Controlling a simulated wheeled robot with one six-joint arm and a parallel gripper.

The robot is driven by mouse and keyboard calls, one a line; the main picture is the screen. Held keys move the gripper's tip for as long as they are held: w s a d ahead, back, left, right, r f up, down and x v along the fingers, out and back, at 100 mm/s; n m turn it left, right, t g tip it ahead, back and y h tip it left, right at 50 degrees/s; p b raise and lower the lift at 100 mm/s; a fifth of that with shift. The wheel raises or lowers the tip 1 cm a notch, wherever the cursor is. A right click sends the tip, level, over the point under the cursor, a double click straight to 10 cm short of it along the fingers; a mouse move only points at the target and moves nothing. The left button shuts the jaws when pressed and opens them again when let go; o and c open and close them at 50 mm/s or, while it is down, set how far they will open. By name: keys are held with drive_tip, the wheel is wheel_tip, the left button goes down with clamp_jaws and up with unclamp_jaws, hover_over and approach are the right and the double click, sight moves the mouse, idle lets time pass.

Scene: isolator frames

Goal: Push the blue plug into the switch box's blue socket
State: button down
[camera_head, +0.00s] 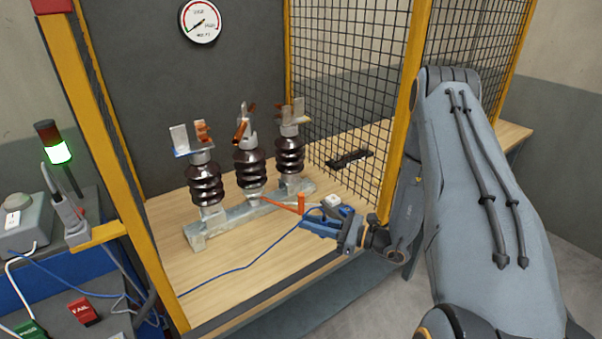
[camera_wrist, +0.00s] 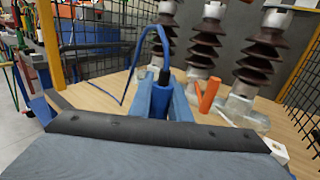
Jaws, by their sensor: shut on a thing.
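My gripper (camera_head: 322,222) is low over the front right of the wooden bench, with its blue fingers closed. In the wrist view, the fingers (camera_wrist: 161,98) are shut on the blue plug (camera_wrist: 164,77), whose cable loops up and away to the left. In the head view the plug is largely hidden by the fingers.
Three dark ribbed insulators stand on a grey metal beam (camera_head: 262,208) behind the gripper. An orange lever (camera_head: 301,204) projects close to the fingers. A yellow post (camera_head: 402,130) with mesh stands at right. The blue cable (camera_head: 240,267) crosses the otherwise clear bench front.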

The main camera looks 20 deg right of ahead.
drive_tip(key=w+d+r+m+t+h+b, duration=0.2)
drive_tip(key=w+d+m+t+h+b, duration=0.1)
drive_tip(key=w+d+b, duration=1)
drive_tip(key=w+d+t+h, duration=0.1)
drive_tip(key=w+d, duration=0.2)
drive_tip(key=w, duration=0.1)
drive_tip(key=shift+w+m, duration=0.3)
drive_tip(key=shift+w, duration=0.05)
drive_tip(key=shift+d, duration=0.1)
drive_tip(key=shift+b, duration=0.35)
drive_tip(key=shift+f+b, duration=1.7)
drive_tip(key=shift+f, duration=1.15)
drive_tip(key=shift+s+f+b, duration=0.1)
drive_tip(key=shift+f+b, duration=0.9)
drive_tip(key=shift+f, duration=0.45)
drive_tip(key=c, duration=1.6)
unclamp_jaws()
drive_tip(key=shift+o, duration=0.2)
